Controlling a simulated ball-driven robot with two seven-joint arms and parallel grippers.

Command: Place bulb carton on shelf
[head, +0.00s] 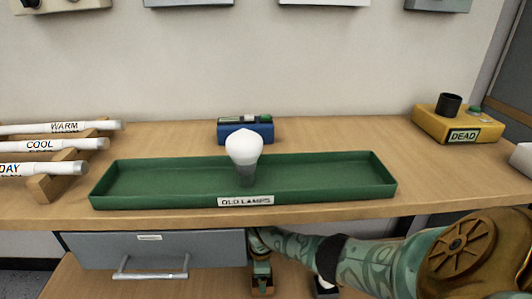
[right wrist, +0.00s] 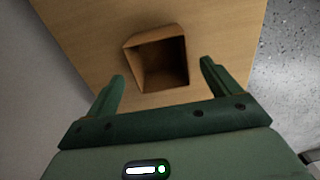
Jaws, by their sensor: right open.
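The bulb carton (right wrist: 158,64) is a brown box with an open top, standing on a wooden surface in the right wrist view. Its inside looks empty. My right gripper (right wrist: 163,72) is open, with one finger on each side of the carton's near part. I see a gap on both sides, and the fingers do not appear to grip it. My left gripper is not in view.
A green tray (head: 137,200) labelled OLD LAMPS holds an upright white bulb (head: 244,147). Behind it is a blue device (head: 246,134). A tube rack (head: 52,184) is at left, a yellow DEAD box (head: 447,124) at right. A grey drawer (head: 105,248) hangs below the table top.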

